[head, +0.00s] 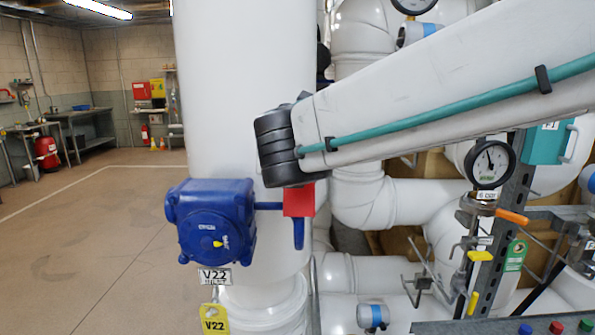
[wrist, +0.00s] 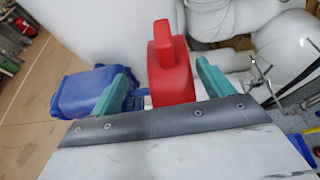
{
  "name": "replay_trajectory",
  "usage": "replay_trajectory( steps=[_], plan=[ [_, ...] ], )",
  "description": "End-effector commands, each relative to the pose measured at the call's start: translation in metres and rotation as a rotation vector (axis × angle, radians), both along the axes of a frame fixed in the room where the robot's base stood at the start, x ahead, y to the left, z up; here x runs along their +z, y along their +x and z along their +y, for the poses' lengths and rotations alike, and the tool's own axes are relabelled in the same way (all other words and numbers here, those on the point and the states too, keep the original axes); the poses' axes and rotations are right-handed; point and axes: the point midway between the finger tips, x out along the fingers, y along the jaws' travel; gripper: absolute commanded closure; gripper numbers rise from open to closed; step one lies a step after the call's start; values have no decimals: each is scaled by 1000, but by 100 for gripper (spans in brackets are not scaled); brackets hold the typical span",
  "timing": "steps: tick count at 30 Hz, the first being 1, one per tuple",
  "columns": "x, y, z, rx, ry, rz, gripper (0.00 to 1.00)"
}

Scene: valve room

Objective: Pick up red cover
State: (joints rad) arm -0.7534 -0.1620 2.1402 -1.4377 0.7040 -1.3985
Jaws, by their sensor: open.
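The red cover (head: 299,200) is a small red block on the blue shaft beside the blue valve box (head: 212,222). In the head view its upper part is hidden by the dark end of my arm. In the wrist view the red cover (wrist: 172,78) stands up with a narrow tab on top. My gripper (wrist: 165,82) is open, with one teal finger on each side of the cover. A gap shows at the left finger; the right finger is close to the cover, and I cannot tell if it touches. My fingers are hidden in the head view.
A thick white vertical pipe (head: 245,90) rises behind the valve. A blue handle (head: 299,234) hangs below the cover. White pipes and a pressure gauge (head: 490,163) crowd the right. The floor (head: 95,245) at left is clear.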

Motion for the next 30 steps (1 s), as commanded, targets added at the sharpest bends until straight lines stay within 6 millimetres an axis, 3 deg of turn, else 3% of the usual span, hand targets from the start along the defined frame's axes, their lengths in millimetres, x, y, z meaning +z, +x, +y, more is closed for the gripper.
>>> replay_trajectory(
  steps=[4,12,22,27,28,30],
  plan=[
    [-7,20,-13,-21,2,3,20],
    [-22,56,-15,-28,3,4,20],
    [-24,62,-13,-24,5,2,20],
    [-24,62,-12,-23,5,2,67],
    [-24,62,-12,-23,5,2,73],
    [-24,62,-12,-23,6,1,73]
  ],
)
